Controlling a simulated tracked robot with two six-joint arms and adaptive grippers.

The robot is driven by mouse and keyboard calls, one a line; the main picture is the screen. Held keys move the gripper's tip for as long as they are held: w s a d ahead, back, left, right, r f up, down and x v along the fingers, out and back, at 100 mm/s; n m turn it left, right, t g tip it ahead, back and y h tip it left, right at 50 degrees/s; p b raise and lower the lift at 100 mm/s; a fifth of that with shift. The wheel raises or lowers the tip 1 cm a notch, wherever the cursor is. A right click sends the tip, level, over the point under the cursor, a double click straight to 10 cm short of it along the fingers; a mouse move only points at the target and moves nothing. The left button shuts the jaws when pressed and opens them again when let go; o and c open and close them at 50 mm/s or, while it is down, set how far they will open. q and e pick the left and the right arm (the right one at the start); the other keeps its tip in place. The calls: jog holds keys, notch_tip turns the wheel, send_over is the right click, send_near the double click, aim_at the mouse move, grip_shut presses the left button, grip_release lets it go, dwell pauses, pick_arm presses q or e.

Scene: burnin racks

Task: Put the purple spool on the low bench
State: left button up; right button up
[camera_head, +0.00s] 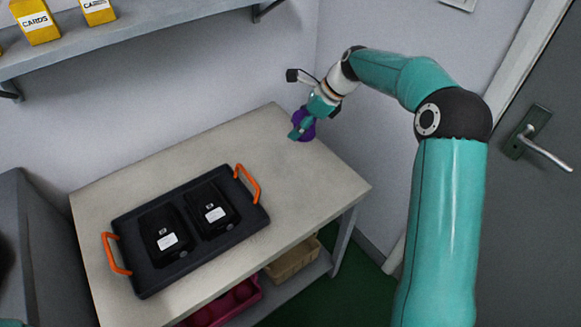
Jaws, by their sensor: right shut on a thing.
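The purple spool (305,129) is at the far right corner of the low bench (325,182), partly hidden behind my right gripper (299,130). My right gripper is shut on the spool. The spool looks to be at or just above the bench top; I cannot tell whether it touches. The bench has a pale, worn top. My left gripper cannot be made out; only a sliver of teal shows at the lower left edge.
A black tray (247,232) with orange handles lies on the bench with two black devices in it. A lower shelf holds a cardboard box (293,260) and a magenta bin (238,302). A wall shelf (150,29) with yellow card boxes hangs above. A grey door stands at right.

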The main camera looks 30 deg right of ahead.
aim_at(290, 172)
notch_tip(290, 172, down, 16)
jog(key=shift+f, duration=0.1)
dwell(0.4)
jog(key=o, duration=1.3)
jog(key=shift+c, duration=0.2)
jog(key=v, duration=1.2)
jog(key=shift+b, duration=0.3)
